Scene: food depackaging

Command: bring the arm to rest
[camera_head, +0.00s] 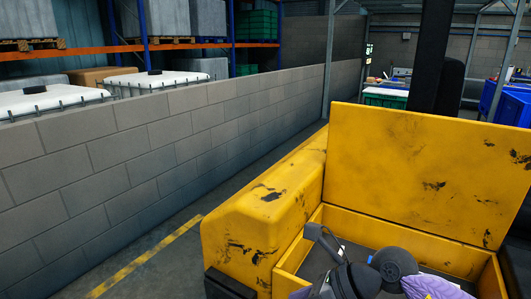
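Dark grey and purple parts show at the bottom edge, right of centre, over an open yellow bin (288,262). No food package can be made out in this view.
A scuffed yellow panel (420,165) stands upright behind the bin. A low grey block wall (150,160) runs along the left. Floor with a yellow stripe (145,264) lies between. Shelving (180,46) with pallets stands beyond; blue containers (512,105) are far right.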

